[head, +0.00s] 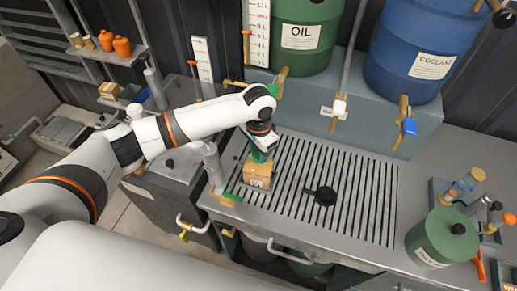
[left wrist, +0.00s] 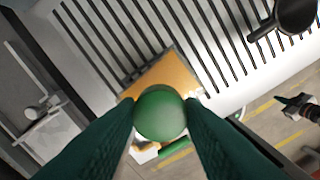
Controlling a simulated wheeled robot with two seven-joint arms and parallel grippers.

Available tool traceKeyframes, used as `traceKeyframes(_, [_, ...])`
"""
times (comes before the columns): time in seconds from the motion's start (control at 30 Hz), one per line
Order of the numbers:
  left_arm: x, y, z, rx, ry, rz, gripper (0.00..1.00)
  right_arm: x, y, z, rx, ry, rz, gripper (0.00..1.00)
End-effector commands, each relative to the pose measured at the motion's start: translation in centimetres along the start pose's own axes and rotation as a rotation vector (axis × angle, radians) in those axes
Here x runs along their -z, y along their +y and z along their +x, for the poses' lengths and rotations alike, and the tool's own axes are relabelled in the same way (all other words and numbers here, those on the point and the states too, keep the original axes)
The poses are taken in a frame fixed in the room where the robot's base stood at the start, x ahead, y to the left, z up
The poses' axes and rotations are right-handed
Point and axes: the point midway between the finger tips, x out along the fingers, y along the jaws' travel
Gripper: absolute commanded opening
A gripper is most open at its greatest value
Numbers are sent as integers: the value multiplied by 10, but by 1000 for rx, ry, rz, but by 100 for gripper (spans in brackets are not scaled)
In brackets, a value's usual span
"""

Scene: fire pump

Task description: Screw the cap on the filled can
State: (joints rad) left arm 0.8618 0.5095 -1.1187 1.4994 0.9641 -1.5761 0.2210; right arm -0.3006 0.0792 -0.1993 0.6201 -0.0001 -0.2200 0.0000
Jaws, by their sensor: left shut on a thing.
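The can (head: 257,175) is a small tan, box-shaped container with a pale label. It stands upright on the left part of the slotted grate in the head view, and its tan top (left wrist: 172,75) shows in the left wrist view. My left gripper (head: 263,147) is directly above the can, pointing down. In the left wrist view its dark green fingers (left wrist: 160,110) are shut on a round green cap (left wrist: 160,113). The cap covers part of the can's top. The can's opening is hidden, and I cannot tell whether the cap touches it. My right gripper is not in view.
A black funnel-like object (head: 321,195) lies on the grate (head: 367,190) right of the can. A green oil drum (head: 305,37) and a blue coolant drum (head: 415,55) stand behind. A green container (head: 442,237) stands at the right. The grate's right part is clear.

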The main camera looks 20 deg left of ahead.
Motion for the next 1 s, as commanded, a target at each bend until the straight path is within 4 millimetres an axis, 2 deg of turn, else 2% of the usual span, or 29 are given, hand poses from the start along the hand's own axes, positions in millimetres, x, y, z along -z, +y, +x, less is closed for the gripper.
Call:
traceKeyframes(0.57, [0, 0, 0, 0, 0, 0, 14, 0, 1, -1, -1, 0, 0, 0])
traceKeyframes(1.0, [0, 0, 8, 0, -1, -1, 14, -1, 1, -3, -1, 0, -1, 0])
